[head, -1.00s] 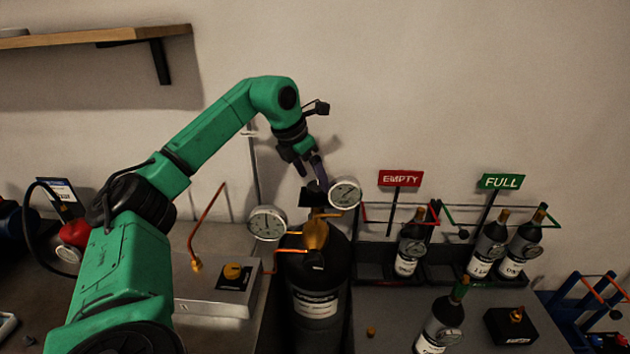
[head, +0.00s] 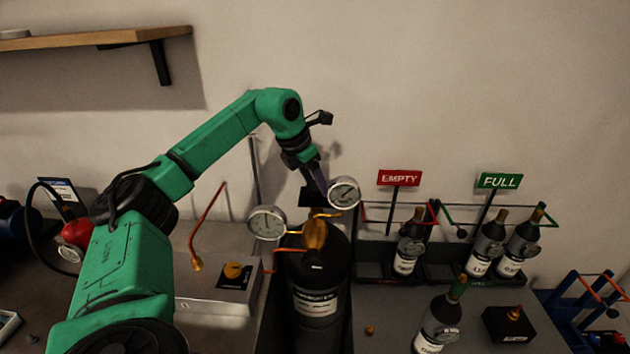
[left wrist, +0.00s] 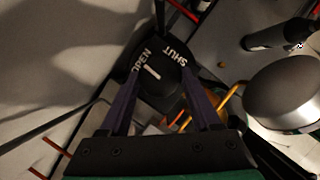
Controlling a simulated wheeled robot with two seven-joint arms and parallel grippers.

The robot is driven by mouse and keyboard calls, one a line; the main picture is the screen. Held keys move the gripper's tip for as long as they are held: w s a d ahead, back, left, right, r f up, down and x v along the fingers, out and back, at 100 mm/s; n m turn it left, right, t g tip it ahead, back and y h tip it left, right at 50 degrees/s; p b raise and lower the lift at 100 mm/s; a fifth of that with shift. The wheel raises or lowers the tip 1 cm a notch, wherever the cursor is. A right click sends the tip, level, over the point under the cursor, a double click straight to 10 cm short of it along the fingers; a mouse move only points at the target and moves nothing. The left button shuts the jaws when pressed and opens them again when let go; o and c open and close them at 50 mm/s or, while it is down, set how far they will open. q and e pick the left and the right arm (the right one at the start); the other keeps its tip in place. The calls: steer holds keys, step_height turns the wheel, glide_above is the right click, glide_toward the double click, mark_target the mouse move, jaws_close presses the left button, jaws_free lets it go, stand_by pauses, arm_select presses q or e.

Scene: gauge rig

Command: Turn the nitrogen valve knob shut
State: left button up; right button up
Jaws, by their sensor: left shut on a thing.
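The black valve knob (left wrist: 158,92) sits between the two purple fingers in the left wrist view. Its white pointer line slants up and left, toward the word OPEN on the black dial plate (left wrist: 187,72); SHUT is printed to the right of OPEN. My left gripper (head: 316,184) reaches down from above to the regulator and is shut on the knob. In the head view the fingers mostly hide the knob. The brass regulator (head: 315,234) with two round gauges (head: 344,193) (head: 267,223) stands on the black cylinder (head: 318,275). My right gripper is not in view.
Red EMPTY (head: 398,178) and green FULL (head: 499,181) signs stand over a rack with bottles (head: 409,243). Another bottle (head: 440,322) stands in front, beside a small black box (head: 509,324). A grey box (head: 216,287) with an orange knob stands left of the cylinder.

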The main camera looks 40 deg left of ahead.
arm_select(q)
steer(key=m+p, duration=0.1)
steer(key=m+h+p, duration=0.1)
steer(key=m, duration=0.1)
steer(key=shift+r+p, duration=0.25)
steer(key=shift+p, duration=0.15)
steer(key=m+p, duration=0.2)
steer(key=m+g+h+p, duration=0.1)
steer(key=m+p, duration=0.1)
steer(key=shift+w+a+r+m+g+h, duration=0.1)
steer(key=shift+w+a+m+g+h, duration=0.05)
steer(key=shift+m+g+h, duration=0.2)
steer(key=m+p, duration=0.2)
steer(key=m, duration=0.1)
steer(key=shift+w+g+h, duration=0.1)
steer(key=shift+g+h, duration=0.15)
steer(key=shift+g, duration=0.1)
steer(key=shift+m+g+p, duration=0.4)
steer(key=shift+m+p, duration=0.15)
steer(key=shift+m, duration=0.3)
steer(key=shift+w+f+m+g, duration=0.1)
steer(key=shift+f+m+g, duration=0.15)
steer(key=shift+m, duration=0.55)
steer(key=shift+m+g, duration=0.65)
steer(key=shift+m, duration=0.85)
steer(key=o, duration=1.4)
